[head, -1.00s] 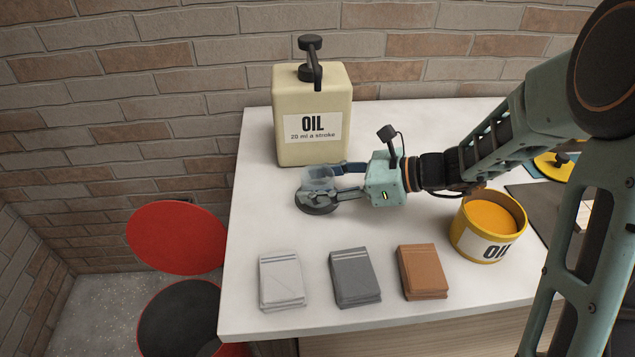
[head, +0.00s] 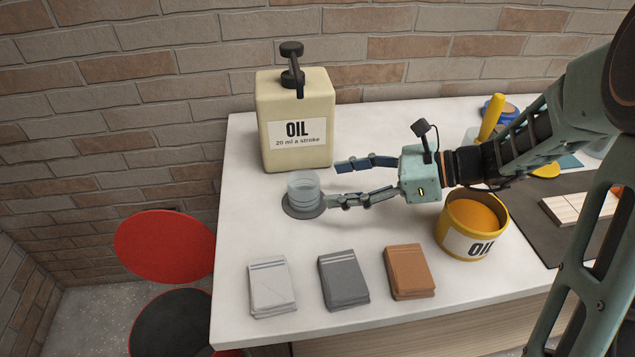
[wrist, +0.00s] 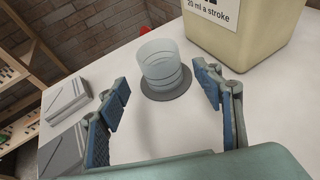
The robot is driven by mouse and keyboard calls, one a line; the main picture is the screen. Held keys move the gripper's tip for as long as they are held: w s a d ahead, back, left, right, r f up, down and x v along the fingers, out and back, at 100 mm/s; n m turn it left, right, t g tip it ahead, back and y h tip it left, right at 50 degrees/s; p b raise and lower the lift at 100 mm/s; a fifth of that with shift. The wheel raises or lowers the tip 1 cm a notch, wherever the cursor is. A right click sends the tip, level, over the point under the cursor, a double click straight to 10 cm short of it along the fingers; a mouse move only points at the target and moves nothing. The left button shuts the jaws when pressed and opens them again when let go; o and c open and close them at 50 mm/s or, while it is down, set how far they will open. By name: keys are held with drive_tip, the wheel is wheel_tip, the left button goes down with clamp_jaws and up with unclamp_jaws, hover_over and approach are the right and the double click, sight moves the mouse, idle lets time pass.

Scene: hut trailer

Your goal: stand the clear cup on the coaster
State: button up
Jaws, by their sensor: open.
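The clear cup (head: 303,189) stands upright on the dark round coaster (head: 304,212) near the left part of the white table. In the wrist view the cup (wrist: 160,66) also shows upright on the coaster (wrist: 166,88), with the coaster's rim visible around its base. My gripper (head: 333,183) is open and empty, just to the right of the cup in the head view. In the wrist view its two fingers (wrist: 165,97) are spread wide with the cup beyond their tips, apart from both.
A cream oil can (head: 296,125) with a pump stands close behind the cup. White, grey and brown stacks (head: 343,282) lie along the front. A yellow oil tin (head: 472,227) stands below my wrist. A red-lidded bin (head: 165,245) is left of the table.

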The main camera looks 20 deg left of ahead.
drive_tip(key=shift+v, duration=1.75)
drive_tip(key=shift+r, duration=0.1)
